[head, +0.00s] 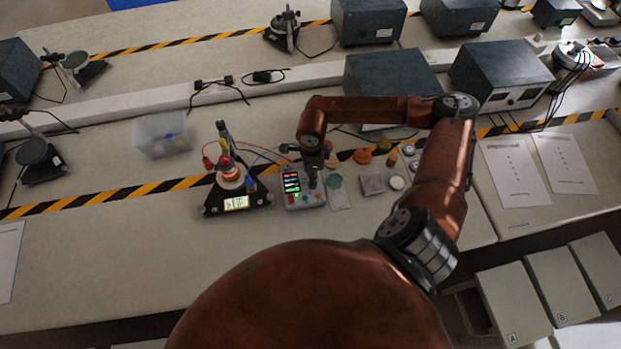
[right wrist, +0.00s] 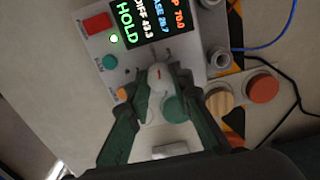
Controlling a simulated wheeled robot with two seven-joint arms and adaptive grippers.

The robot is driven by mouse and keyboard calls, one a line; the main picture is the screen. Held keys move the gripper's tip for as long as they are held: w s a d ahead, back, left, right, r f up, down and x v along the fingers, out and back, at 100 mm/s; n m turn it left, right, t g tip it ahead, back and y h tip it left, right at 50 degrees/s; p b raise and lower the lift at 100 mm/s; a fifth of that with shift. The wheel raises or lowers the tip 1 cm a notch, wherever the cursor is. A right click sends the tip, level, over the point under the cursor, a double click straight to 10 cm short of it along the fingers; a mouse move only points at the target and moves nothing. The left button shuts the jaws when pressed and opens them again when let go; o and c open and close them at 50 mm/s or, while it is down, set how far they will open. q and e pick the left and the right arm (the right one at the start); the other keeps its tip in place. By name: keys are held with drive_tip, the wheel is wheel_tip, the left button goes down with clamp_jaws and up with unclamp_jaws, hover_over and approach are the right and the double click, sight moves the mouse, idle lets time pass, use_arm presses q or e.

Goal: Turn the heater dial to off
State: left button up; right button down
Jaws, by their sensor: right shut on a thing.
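The heater's control box (head: 306,201) stands on the bench beside a round stand with an orange glowing part (head: 229,173). In the right wrist view its lit display (right wrist: 150,22) reads HOLD with several coloured numbers. The pale round dial (right wrist: 159,73) is below the display and carries a short red mark. My right gripper (right wrist: 161,82) has its two green fingers closed on either side of the dial. In the head view my right gripper (head: 314,176) is over the box and hides the dial. My left gripper is not in view.
A red button (right wrist: 97,23) and a teal button (right wrist: 109,61) are on the box near my finger. An orange cap (head: 362,156) and small dishes lie to the right of the box. A clear bin (head: 161,136) stands to the left. The bench front is clear.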

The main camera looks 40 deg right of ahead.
drive_tip(key=shift+s+d+f+n+b, duration=0.1)
drive_tip(key=shift+n+b, duration=0.25)
drive_tip(key=shift+n, duration=0.25)
drive_tip(key=shift+f+n+b, duration=0.1)
drive_tip(key=shift+n+b, duration=0.25)
drive_tip(key=shift+n, duration=0.25)
drive_tip(key=shift+r, duration=0.15)
drive_tip(key=c, duration=1.7)
unclamp_jaws()
wheel_tip(320, 180, up, 12)
drive_tip(key=shift+r, duration=0.1)
